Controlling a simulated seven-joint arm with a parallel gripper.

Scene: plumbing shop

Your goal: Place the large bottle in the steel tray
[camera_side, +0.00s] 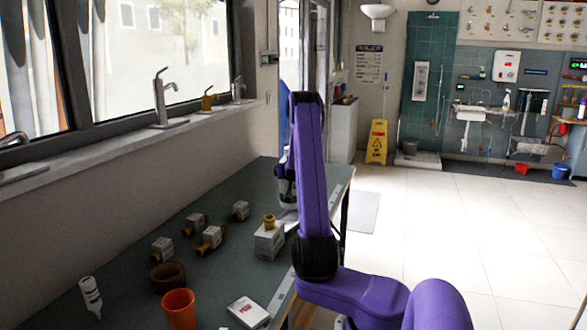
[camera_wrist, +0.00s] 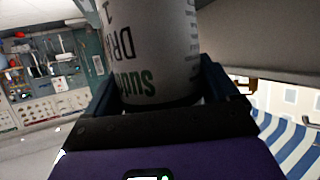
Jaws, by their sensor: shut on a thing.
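A large white bottle (camera_wrist: 160,50) with dark and green lettering fills the top middle of the wrist view. My gripper (camera_wrist: 163,92) is shut on it, one dark finger on each side. In the side view my purple arm hides most of my gripper and the bottle; only a grey and white part shows left of the arm. A pale grey flat surface (camera_side: 288,218) behind the arm may be the steel tray, but it is mostly hidden.
The green table (camera_side: 215,270) holds several small boxes with brass fittings, a white box (camera_side: 269,241) topped by a brass piece, an orange cup (camera_side: 179,308), a brown ring (camera_side: 168,277) and a white flat box (camera_side: 248,312). The window wall bounds the left; tiled floor is right.

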